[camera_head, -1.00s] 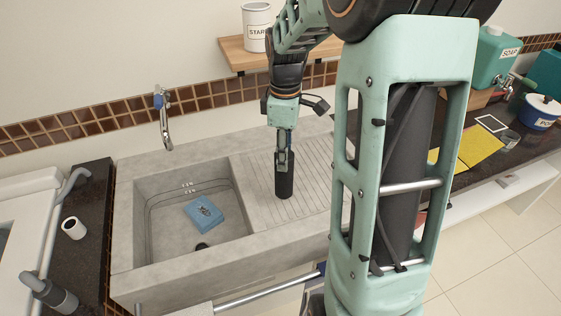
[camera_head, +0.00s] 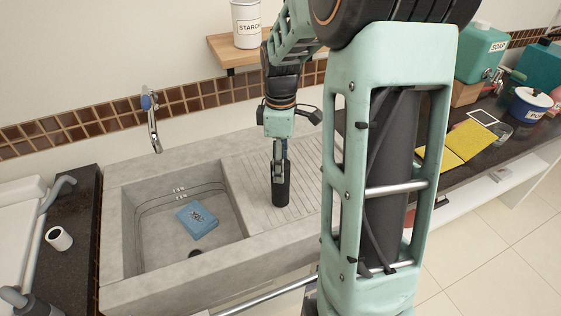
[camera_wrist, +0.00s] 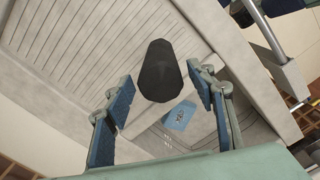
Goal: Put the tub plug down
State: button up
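A dark, tall cylindrical piece, which I take for the tub plug (camera_head: 281,192), stands upright on the ribbed drainboard (camera_head: 308,180) right of the sink basin. Its base appears to rest on the board. My gripper (camera_head: 280,160) is directly above, with its fingers pointing down at the plug's upper end. In the wrist view, the plug (camera_wrist: 160,74) shows between and beyond the two blue finger pads of my gripper (camera_wrist: 162,75). The fingers are spread, with slim gaps visible on both sides of the plug.
The stone basin (camera_head: 150,245) lies left of the plug, with a blue block (camera_head: 198,220) inside. A faucet (camera_head: 152,125) rises behind. A shelf (camera_head: 222,52) with a starch canister (camera_head: 246,22) hangs above. Yellow sheets (camera_head: 455,145) lie on the right counter.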

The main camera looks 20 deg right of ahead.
notch_tip(320, 180, up, 12)
jog(key=shift+r, duration=0.25)
dwell(0.5)
dwell(0.4)
